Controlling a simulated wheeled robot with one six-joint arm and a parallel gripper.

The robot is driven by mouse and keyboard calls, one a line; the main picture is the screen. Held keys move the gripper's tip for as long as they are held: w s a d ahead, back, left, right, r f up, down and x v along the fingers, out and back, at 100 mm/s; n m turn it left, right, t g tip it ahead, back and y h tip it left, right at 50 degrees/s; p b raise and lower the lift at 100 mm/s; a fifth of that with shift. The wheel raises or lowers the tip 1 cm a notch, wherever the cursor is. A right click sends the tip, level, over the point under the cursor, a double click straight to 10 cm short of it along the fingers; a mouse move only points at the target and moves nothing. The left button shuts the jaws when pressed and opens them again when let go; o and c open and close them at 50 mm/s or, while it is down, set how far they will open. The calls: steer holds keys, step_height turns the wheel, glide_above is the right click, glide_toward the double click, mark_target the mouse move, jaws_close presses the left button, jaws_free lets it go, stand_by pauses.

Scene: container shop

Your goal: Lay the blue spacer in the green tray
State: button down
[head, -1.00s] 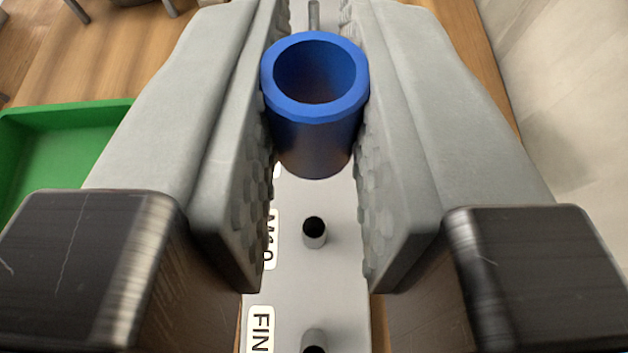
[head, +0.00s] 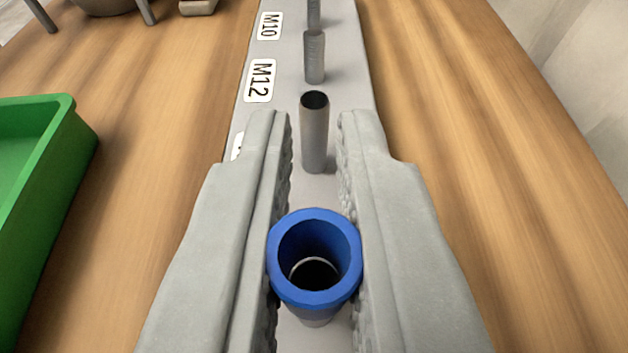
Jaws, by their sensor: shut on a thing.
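The blue spacer (head: 343,283), a short open tube, is between the two grey fingers of my gripper (head: 313,150), which are shut on its sides. It shows from above, near the bottom of the head view. A rounded, light-rimmed dark top shows inside its bore, and a grey cylindrical part shows just under it. I cannot tell whether the spacer sits around a post or hangs above one. The green tray (head: 66,130) is at the left edge, partly out of view; its visible floor is empty.
A grey strip (head: 345,60) with upright grey posts (head: 314,140) runs away under the gripper. Its labels read M10 (head: 269,26) and M12 (head: 260,80); another is mostly hidden by a finger. Bare wooden bench (head: 160,130) lies between strip and tray.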

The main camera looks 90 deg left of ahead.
steer(key=shift+f, duration=0.2)
steer(key=c, duration=1.5)
jaws_free()
steer(key=shift+o, duration=0.2)
steer(key=v, duration=1.7)
steer(key=shift+w+d, duration=0.2)
steer(key=shift+d, duration=0.1)
steer(key=shift+f, duration=0.15)
